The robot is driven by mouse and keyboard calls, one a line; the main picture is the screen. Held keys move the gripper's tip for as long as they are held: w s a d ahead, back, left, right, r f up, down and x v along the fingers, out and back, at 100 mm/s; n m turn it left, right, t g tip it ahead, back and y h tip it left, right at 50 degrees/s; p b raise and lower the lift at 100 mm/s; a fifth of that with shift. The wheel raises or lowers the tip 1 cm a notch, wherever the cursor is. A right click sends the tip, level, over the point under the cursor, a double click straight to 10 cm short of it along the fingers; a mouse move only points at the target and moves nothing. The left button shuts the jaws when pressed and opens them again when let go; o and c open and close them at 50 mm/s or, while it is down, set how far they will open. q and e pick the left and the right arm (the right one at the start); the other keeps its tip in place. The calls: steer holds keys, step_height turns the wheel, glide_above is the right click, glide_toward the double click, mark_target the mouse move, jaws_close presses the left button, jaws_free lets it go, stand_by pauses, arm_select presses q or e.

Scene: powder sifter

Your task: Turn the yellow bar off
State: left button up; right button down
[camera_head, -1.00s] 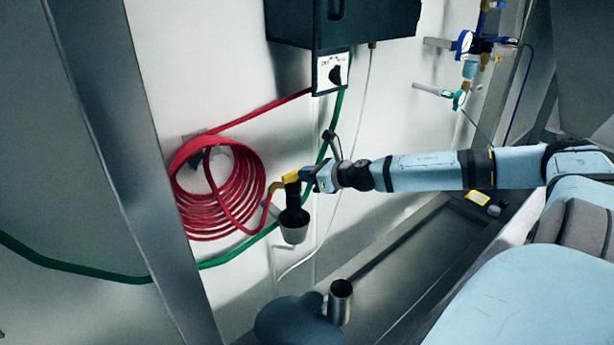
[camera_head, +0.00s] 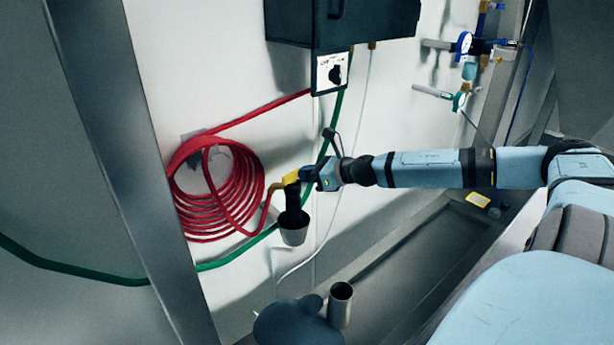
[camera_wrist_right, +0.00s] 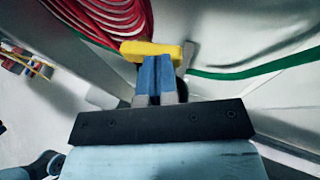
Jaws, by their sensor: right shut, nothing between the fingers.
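The yellow bar (camera_head: 286,180) is on the wall side, just right of the coiled red hose, with a black part and a grey cup-shaped piece (camera_head: 293,230) below it. In the right wrist view the yellow bar (camera_wrist_right: 152,49) lies crosswise directly beyond my fingertips. My right gripper (camera_head: 306,175) is at the bar's right end; its blue fingers (camera_wrist_right: 156,75) are together in the wrist view, with nothing between them. They touch or nearly touch the bar; I cannot tell which. My left gripper is not in view.
The coiled red hose (camera_head: 218,190) hangs left of the bar. A green hose (camera_head: 235,255) runs behind it. A dark box with a switch plate (camera_head: 331,73) is above. A metal cup (camera_head: 340,305) stands below. A valve assembly (camera_head: 470,65) is at the upper right.

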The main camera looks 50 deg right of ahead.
steer(key=shift+w+d+n+g+y+b, duration=0.1)
steer(key=shift+n+g+y+b, duration=0.2)
steer(key=shift+n+y+b, duration=0.15)
steer(key=shift+w+d+b, duration=0.2)
steer(key=shift+b, duration=0.65)
stand_by(0.4)
steer(key=shift+w+d+n+g+y+b, duration=0.2)
steer(key=shift+n+g+y+b, duration=0.1)
steer(key=shift+n+y+b, duration=0.55)
steer(key=shift+w+d+b, duration=0.1)
steer(key=shift+w+b, duration=0.15)
steer(key=shift+b, duration=0.3)
stand_by(1.8)
